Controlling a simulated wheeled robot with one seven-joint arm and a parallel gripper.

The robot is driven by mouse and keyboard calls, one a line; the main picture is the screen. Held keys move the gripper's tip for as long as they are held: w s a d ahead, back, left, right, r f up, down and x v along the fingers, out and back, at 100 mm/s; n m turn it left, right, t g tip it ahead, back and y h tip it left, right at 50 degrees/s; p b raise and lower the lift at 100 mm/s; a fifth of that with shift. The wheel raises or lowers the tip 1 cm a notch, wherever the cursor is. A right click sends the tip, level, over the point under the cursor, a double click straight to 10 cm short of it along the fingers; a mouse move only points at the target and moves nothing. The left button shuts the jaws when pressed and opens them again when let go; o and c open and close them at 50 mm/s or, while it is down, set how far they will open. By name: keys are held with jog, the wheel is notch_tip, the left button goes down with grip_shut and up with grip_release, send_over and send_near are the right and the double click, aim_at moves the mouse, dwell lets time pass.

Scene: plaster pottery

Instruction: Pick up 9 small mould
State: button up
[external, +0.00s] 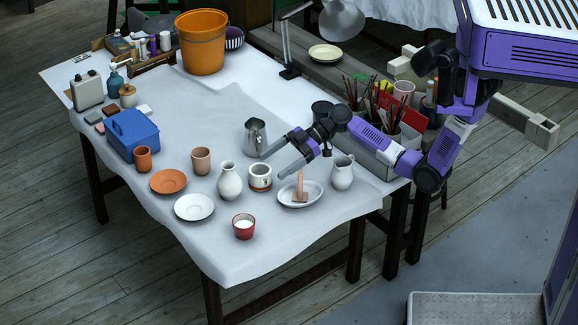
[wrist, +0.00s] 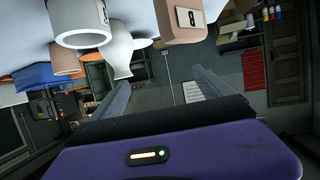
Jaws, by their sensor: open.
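My gripper (external: 273,163) is open and empty, its two fingers above the table beside a metal pitcher (external: 255,137) and over a pale mug-like vessel with brown marks (external: 261,178). In the wrist view my gripper (wrist: 160,82) shows apart and empty between the fingers. There, a white hollow cylinder (wrist: 82,24) bears a small dark label, and a pinkish block (wrist: 180,22) bears a label that looks like an 8 or B. I cannot clearly read a 9 on anything, so I cannot tell which thing is the small mould.
Brush pots (external: 376,112) crowd the right side. The cloth's middle is clear behind the vase.

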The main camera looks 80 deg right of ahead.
jog(key=b, duration=0.4)
send_near(252, 176)
jog(key=shift+s+d, duration=0.3)
jog(key=shift+w+f, duration=0.1)
jog(key=shift+h, duration=0.3)
jog(key=shift+d+p+x, duration=0.1)
jog(key=shift+p+x, duration=0.35)
jog(key=shift+x, duration=1.4)
jog(key=shift+d+p+x, duration=0.15)
jog(key=shift+p+x, duration=0.25)
jog(key=shift+x, duration=1.45)
jog(key=shift+w+f, duration=0.1)
jog(key=shift+f, duration=0.05)
jog(key=c, duration=1.7)
